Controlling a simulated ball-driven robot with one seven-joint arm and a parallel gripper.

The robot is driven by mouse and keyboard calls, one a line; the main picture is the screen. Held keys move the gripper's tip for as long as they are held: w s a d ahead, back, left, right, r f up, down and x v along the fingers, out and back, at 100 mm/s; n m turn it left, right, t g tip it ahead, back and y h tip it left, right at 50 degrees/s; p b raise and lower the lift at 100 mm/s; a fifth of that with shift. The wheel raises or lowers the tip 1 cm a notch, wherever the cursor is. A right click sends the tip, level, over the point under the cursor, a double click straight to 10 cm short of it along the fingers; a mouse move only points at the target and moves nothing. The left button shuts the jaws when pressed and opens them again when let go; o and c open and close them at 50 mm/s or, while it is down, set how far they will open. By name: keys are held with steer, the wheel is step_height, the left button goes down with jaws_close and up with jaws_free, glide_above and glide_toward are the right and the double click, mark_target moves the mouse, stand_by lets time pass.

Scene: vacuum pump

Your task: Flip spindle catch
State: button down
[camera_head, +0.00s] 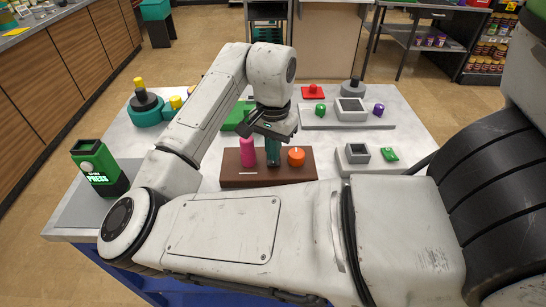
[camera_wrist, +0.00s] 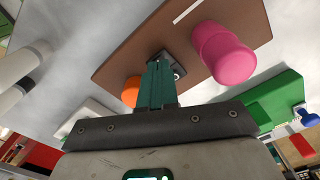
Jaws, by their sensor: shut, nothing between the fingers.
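A brown board (camera_head: 228,169) lies on the table and carries a pink knob (camera_head: 247,153), an orange knob (camera_head: 296,156) and a thin white strip. My gripper (camera_head: 273,163) is shut and points down at the board between the two knobs. In the wrist view its green fingers (camera_wrist: 159,64) end at a small dark metal piece (camera_wrist: 179,71), which may be the spindle catch. The fingers partly hide it, so I cannot tell its position or whether they touch. The pink knob (camera_wrist: 222,52) stands right of the fingers there; the orange knob (camera_wrist: 131,92) is left, partly hidden.
A grey panel (camera_head: 318,121) with green and purple knobs lies behind the board to the right. A smaller grey block (camera_head: 352,169) is right of the board. A green press unit (camera_head: 100,170) stands at the table's left. My arm hides part of the table.

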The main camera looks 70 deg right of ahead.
steer(key=shift+f+b, duration=0.45)
steer(key=shift+f, duration=0.45)
stand_by(0.3)
steer(key=shift+r, duration=0.15)
step_height(320, 180, up, 7)
steer(key=p, duration=0.7)
stand_by(0.6)
